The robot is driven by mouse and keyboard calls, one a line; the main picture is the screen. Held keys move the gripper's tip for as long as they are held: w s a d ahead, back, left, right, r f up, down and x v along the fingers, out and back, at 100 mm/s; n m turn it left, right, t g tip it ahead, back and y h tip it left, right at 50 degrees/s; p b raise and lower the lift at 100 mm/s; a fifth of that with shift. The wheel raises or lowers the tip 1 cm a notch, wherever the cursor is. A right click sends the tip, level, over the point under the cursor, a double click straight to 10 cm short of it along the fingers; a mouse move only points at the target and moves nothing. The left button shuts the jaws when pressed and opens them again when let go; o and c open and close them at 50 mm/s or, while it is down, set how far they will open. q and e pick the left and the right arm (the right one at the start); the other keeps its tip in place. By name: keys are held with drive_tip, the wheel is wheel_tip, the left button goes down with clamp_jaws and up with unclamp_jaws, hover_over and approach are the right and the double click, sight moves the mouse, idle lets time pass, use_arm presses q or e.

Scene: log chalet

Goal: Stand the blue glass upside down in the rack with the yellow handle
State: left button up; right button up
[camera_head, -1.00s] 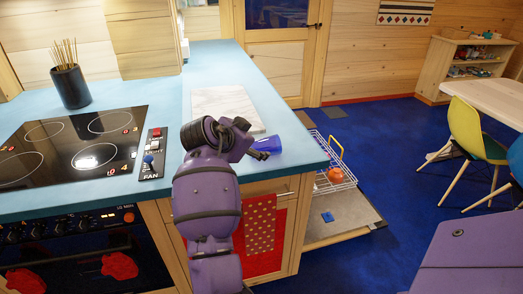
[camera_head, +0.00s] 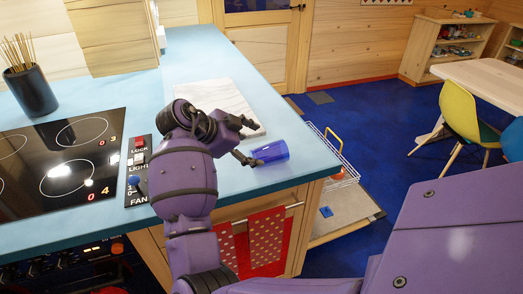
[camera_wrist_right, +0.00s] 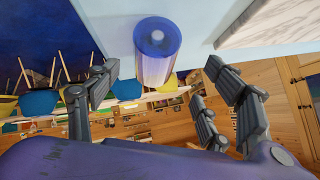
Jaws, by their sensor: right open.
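The blue glass (camera_head: 270,153) lies on its side on the light-blue counter, near the front right corner. My right gripper (camera_head: 250,143) is open just left of it, with one fingertip close to its near end. In the right wrist view the glass (camera_wrist_right: 157,45) is ahead of and between the spread fingers of the gripper (camera_wrist_right: 157,75), with clear gaps on both sides. The white wire rack (camera_head: 346,178) with the yellow handle (camera_head: 333,137) stands low beyond the counter's right end, partly hidden by it. My left gripper is not in view.
A marble board (camera_head: 222,100) lies behind the gripper. The stove top (camera_head: 60,155) and its switch panel (camera_head: 138,170) are to the left. Red cloths (camera_head: 265,235) hang at the counter front.

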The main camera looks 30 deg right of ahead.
sight(260, 151)
drive_tip(key=shift+s+d+f, duration=0.5)
drive_tip(key=shift+d, duration=0.2)
drive_tip(key=d+f, duration=0.1)
drive_tip(key=d+f+p, duration=0.1)
drive_tip(key=f, duration=0.1)
drive_tip(key=shift+w+d, duration=0.15)
drive_tip(key=shift+w, duration=0.2)
drive_tip(key=shift+d+f, duration=0.35)
drive_tip(key=shift+f, duration=0.05)
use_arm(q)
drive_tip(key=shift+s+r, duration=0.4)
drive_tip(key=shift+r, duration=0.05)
use_arm(e)
drive_tip(key=c, duration=1.5)
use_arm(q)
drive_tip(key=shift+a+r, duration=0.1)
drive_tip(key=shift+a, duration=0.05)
use_arm(e)
drive_tip(key=shift+o, duration=0.2)
drive_tip(key=shift+r, duration=0.2)
